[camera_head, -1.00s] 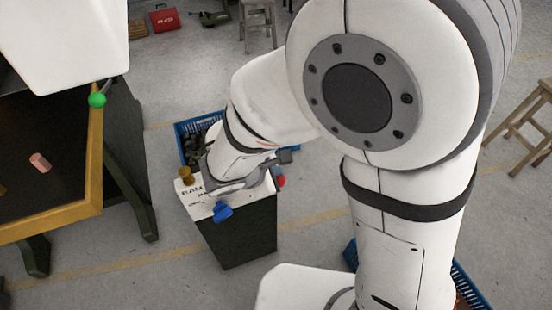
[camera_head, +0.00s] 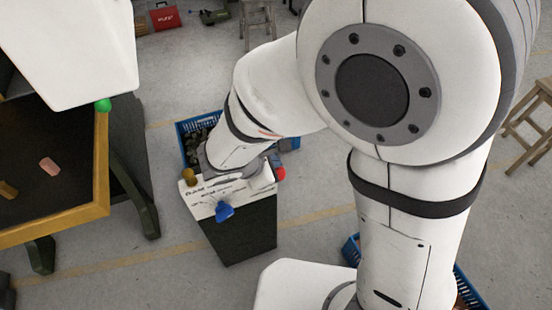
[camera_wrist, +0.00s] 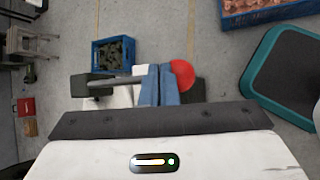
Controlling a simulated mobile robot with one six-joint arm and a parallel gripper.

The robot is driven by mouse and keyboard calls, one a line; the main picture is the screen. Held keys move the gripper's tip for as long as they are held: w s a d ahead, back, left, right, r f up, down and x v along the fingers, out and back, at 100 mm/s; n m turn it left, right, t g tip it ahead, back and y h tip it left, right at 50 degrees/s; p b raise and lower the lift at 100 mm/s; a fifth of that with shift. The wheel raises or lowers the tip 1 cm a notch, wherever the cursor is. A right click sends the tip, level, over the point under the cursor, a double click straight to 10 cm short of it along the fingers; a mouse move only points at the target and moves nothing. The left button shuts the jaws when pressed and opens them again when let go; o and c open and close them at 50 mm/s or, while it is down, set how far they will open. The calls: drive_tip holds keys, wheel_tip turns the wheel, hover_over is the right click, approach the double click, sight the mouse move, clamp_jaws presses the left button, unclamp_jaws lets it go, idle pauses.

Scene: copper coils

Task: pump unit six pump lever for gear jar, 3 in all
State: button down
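The pump unit looks like a dark box with a white lettered top (camera_head: 212,203). On it are a yellow knob (camera_head: 189,175), a blue piece (camera_head: 224,212) and a red knob (camera_head: 279,174). In the wrist view my gripper's bluish fingers (camera_wrist: 159,86) are close together, shut or nearly so, beside the red ball (camera_wrist: 183,72). A lever rod with a dark grip (camera_wrist: 92,86) runs across from their left. I cannot tell whether anything is between the fingers. I cannot identify a gear jar.
A blue crate of dark parts (camera_head: 182,126) stands behind the unit and shows in the wrist view (camera_wrist: 97,59). A crate of copper-coloured pieces (camera_wrist: 260,10) is at top right. A yellow-edged table (camera_head: 99,180) stands left, a stool (camera_head: 528,108) right.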

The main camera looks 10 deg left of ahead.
drive_tip(key=shift+w+a+r+p, duration=0.1)
drive_tip(key=shift+w+r+p, duration=0.1)
drive_tip(key=shift+r+p, duration=0.9)
drive_tip(key=shift+r, duration=0.35)
drive_tip(key=r+p, duration=0.2)
drive_tip(key=r, duration=0.1)
drive_tip(key=r+p, duration=0.1)
drive_tip(key=shift+w+a+r, duration=0.2)
drive_tip(key=shift+w+r, duration=0.1)
drive_tip(key=shift+r, duration=0.05)
drive_tip(key=d+r+m+g, duration=0.45)
drive_tip(key=d+m, duration=0.45)
drive_tip(key=d, duration=0.4)
drive_tip(key=s+d+r+m+y+b, duration=0.1)
drive_tip(key=s+d+r+m+y, duration=0.3)
drive_tip(key=d+m, duration=0.6)
drive_tip(key=s+r+m, duration=0.2)
drive_tip(key=s+m, duration=0.1)
drive_tip(key=m, duration=0.1)
drive_tip(key=shift+s+d+t, duration=0.2)
drive_tip(key=shift+d+t, duration=0.15)
